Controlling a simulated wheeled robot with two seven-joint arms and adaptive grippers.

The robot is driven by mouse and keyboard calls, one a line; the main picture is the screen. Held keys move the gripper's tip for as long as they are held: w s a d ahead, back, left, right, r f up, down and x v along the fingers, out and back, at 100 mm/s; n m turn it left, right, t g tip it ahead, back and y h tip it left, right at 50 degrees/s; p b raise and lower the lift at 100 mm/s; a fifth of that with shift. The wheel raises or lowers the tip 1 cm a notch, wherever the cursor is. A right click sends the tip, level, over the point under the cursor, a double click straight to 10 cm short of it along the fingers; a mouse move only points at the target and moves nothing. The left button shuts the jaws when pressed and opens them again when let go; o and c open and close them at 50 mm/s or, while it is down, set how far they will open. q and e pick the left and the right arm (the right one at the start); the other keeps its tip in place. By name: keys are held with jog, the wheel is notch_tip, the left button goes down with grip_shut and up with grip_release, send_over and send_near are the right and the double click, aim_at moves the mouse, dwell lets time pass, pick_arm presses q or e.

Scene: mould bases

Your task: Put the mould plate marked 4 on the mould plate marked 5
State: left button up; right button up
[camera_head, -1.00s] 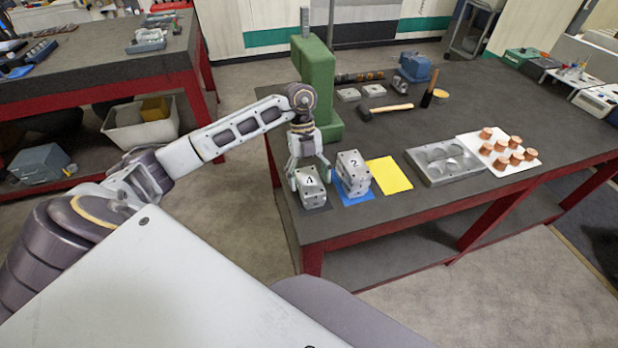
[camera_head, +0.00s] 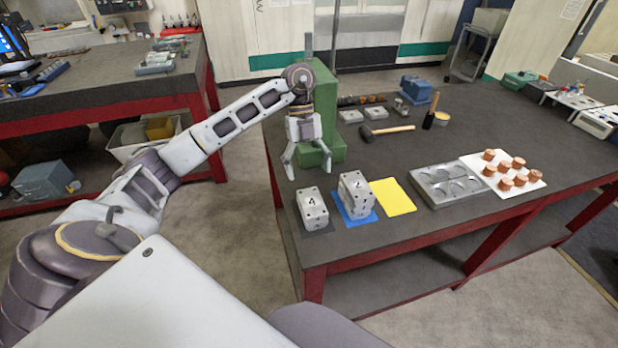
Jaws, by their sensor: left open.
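The grey mould plate marked 4 (camera_head: 311,199) lies flat on top of the left block, on a dark mat at the table's near left corner. I cannot tell whether another plate lies beneath it. No mark 5 is legible. A taller grey stack with a plate marked 2 (camera_head: 355,182) on top stands on a blue mat (camera_head: 369,216) just to the right. My left gripper (camera_head: 308,166) is open and empty, pointing down above and apart from the plate marked 4. My right gripper is out of view.
An empty yellow mat (camera_head: 393,196) lies right of the stacks. Farther right are a metal tray with round hollows (camera_head: 428,197) and a white board (camera_head: 535,181) with several copper-coloured pieces. A green press (camera_head: 325,95) stands behind my gripper; a hammer (camera_head: 385,131) lies behind the mats.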

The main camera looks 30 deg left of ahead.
pick_arm(q)
jog(key=shift+v, duration=1.2)
